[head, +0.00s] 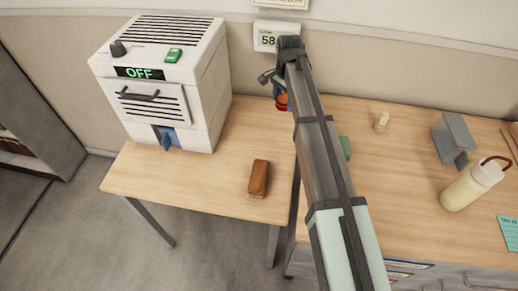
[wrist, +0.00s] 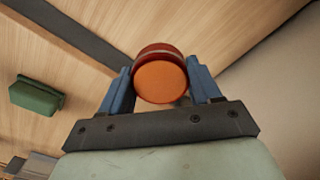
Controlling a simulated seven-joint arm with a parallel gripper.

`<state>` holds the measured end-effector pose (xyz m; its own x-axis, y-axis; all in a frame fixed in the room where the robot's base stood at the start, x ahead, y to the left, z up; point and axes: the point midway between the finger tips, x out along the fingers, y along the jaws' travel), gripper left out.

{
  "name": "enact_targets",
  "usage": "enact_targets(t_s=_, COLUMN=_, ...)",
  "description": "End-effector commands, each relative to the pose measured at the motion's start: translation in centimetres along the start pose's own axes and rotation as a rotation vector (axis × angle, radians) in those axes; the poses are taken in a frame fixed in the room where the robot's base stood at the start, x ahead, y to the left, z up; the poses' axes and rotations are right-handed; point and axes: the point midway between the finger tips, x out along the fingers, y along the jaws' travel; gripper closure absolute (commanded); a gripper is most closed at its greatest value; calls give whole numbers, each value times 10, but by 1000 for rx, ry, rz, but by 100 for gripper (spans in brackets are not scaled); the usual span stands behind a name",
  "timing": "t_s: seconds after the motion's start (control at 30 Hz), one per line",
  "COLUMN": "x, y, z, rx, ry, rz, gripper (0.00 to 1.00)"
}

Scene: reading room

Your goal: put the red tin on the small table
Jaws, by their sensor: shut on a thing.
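The red tin (wrist: 160,78) is between the two blue fingers of my gripper (wrist: 158,72) in the wrist view, its round orange end facing the camera. In the head view the tin (head: 281,102) shows only in part, beside a blue finger at the far end of my arm, near the wall. My gripper is shut on the tin. The small table (head: 218,187) is the left wooden one. In the wrist view the tin appears in front of its top (wrist: 205,25), close to the dark gap; its height above is unclear.
A white machine (head: 205,110) reading OFF and a brown block (head: 259,179) stand on the small table. The larger desk (head: 400,215) holds a green block (wrist: 35,95), a pale bottle (head: 470,187) and a grey object (head: 454,138). A display (head: 265,38) is on the wall.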

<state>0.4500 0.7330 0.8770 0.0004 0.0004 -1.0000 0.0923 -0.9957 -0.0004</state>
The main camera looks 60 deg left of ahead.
Motion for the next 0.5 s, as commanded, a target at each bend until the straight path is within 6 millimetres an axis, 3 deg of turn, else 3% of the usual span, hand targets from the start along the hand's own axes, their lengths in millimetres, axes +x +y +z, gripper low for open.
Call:
enact_targets(t_s=0.27, x=7, y=-1, z=-1, rx=93, ry=-1, rz=1, gripper=70)
enact_targets(t_s=0.5, x=42, y=-1, z=-1, rx=94, ry=-1, rz=2, gripper=70)
